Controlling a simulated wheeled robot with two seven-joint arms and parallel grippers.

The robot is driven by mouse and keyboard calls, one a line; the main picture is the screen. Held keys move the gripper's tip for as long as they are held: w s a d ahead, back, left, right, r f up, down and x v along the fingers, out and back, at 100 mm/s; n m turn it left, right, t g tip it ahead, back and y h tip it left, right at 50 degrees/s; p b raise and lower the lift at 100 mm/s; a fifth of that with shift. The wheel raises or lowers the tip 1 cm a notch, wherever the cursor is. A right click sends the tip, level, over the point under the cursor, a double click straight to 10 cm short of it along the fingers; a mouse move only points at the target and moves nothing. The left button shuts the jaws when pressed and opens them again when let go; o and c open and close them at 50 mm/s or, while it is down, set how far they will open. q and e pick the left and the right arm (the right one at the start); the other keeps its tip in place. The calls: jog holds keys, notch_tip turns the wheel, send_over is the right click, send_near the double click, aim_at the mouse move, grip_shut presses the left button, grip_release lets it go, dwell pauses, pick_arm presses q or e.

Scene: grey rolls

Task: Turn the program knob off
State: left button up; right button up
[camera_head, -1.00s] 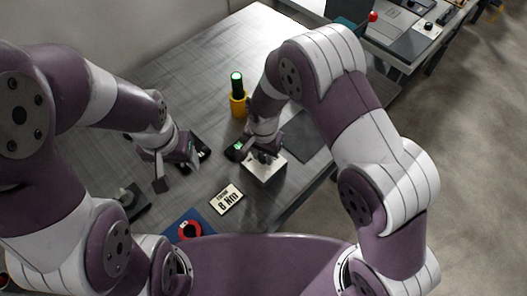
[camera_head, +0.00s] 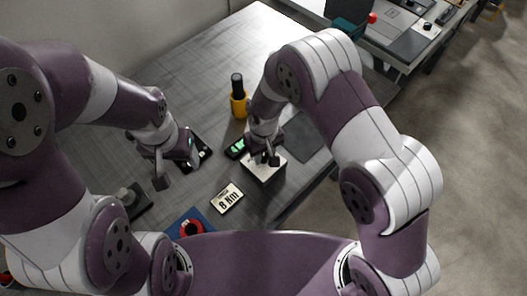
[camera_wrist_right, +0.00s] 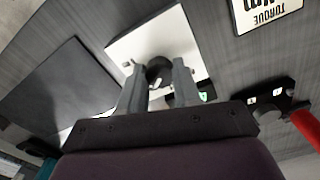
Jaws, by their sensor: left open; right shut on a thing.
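The black program knob (camera_wrist_right: 159,73) sits on the pale top of a small box (camera_wrist_right: 118,46), which also shows in the head view (camera_head: 264,173). My right gripper (camera_wrist_right: 160,66) has one finger on each side of the knob and is shut on it; in the head view the gripper (camera_head: 268,157) largely hides the knob. Its pointer mark cannot be read clearly. My left gripper (camera_head: 177,168) is open and empty above the table, well left of the box.
A yellow holder with a dark-topped black cylinder (camera_head: 237,88) stands behind the box. A small device with a green display (camera_head: 235,149) lies beside it.

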aim_at(263, 156)
jog(key=n, duration=0.5)
jog(key=shift+r+n, duration=0.15)
jog(key=shift+n, duration=0.15)
jog(key=shift+w+n+p, duration=0.1)
jog(key=shift+n+p, duration=0.25)
jog(key=shift+n, duration=1.85)
jog(key=o, duration=1.1)
jog(key=shift+c, duration=0.2)
notch_tip(263, 156, up, 13)
jog(key=b, duration=0.1)
jog(key=shift+f, duration=0.2)
